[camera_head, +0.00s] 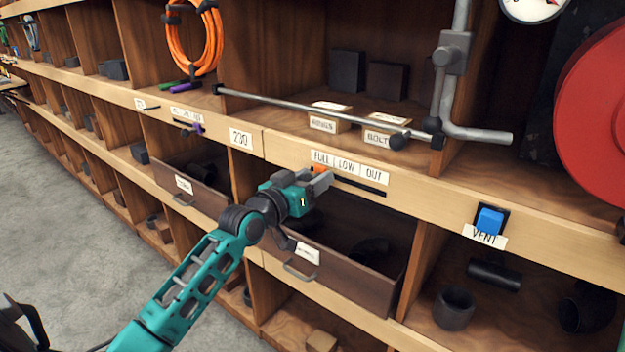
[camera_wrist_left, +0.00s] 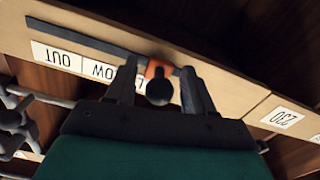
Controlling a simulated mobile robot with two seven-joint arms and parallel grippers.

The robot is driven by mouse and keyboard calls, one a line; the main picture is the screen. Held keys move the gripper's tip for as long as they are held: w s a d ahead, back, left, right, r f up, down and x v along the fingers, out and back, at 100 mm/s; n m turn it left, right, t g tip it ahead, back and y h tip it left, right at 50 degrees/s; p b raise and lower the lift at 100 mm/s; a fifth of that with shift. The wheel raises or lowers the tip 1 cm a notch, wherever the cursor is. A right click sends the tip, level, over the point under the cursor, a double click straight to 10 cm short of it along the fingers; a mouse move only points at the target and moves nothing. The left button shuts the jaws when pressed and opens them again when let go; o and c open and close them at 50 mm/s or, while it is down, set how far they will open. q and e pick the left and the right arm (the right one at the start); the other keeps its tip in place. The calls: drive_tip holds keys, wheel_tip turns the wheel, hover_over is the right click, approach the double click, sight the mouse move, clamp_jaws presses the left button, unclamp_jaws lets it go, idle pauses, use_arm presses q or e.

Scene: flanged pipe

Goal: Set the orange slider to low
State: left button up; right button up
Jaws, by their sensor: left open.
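The orange slider (camera_head: 318,169) sits at the left end of a dark slot (camera_head: 360,186) in the wooden shelf edge, under the FULL label (camera_head: 322,158). The LOW label (camera_head: 346,166) is in the middle and the OUT label (camera_head: 373,172) at the right. My left gripper (camera_head: 325,180) is at the slider. In the left wrist view, which is upside down, the orange slider (camera_wrist_left: 157,68) with a dark round knob end lies between the two open fingers (camera_wrist_left: 160,80). The fingers partly hide the FULL label there. My right gripper is not in view.
An open dark drawer (camera_head: 350,265) lies below the slot. A blue VENT switch (camera_head: 489,220) is to the right. A purple slider (camera_head: 196,128) is on the left. A grey pipe (camera_head: 310,108) runs along the shelf above. A 230 label (camera_head: 240,138) is left of the slot.

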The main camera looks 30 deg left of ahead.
use_arm(q)
drive_tip(key=shift+w, duration=0.1)
drive_tip(key=shift+c, duration=0.3)
clamp_jaws()
idle(0.4)
